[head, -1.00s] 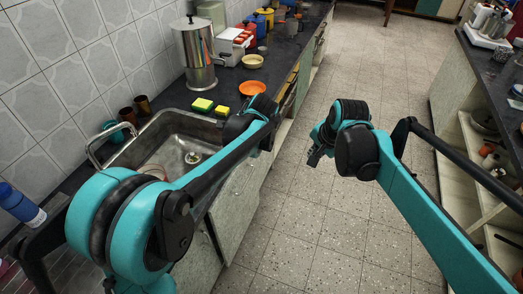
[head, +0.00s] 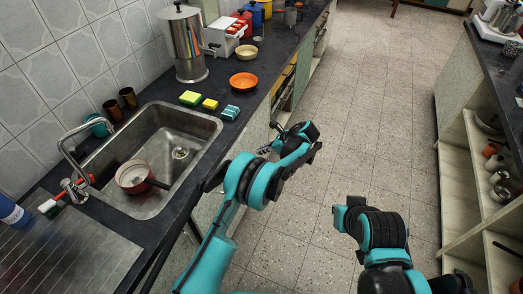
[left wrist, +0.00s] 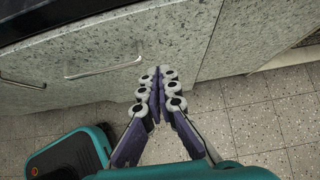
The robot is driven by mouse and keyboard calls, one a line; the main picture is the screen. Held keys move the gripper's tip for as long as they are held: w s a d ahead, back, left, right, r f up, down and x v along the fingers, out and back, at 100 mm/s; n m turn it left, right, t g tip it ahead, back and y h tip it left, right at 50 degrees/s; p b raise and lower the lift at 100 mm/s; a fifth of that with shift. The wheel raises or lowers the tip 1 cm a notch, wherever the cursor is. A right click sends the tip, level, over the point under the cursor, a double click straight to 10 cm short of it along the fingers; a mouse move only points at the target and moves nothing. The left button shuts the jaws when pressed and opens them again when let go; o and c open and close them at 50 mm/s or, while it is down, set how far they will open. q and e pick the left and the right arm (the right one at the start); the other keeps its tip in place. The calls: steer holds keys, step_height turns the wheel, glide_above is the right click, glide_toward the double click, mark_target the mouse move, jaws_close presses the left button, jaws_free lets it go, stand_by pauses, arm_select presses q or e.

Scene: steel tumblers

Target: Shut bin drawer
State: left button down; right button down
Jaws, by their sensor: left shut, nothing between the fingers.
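A grey speckled drawer front (left wrist: 125,45) with a thin metal bar handle (left wrist: 104,68) fills the upper left of the left wrist view. In the head view the cabinet fronts (head: 257,137) run below the dark counter, largely behind my left arm. My left gripper (left wrist: 162,73) is shut and empty, its tips against or just before the drawer front, right of the handle. In the head view my left gripper (head: 270,138) points at the cabinet fronts. I cannot tell whether the front is flush. My right arm shows at lower right; its fingers cannot be made out.
A sink (head: 180,150) holding a small pan (head: 134,177) is set in the counter. Sponges (head: 190,98), an orange bowl (head: 243,80) and a steel urn (head: 184,45) stand beyond it. Open shelves (head: 470,170) line the right. The tiled floor between is clear.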

arm_select(q)
steer(key=w+a+f+b, duration=0.3)
steer(key=a+f, duration=0.1)
steer(key=a, duration=0.4)
steer(key=shift+f+b, duration=0.3)
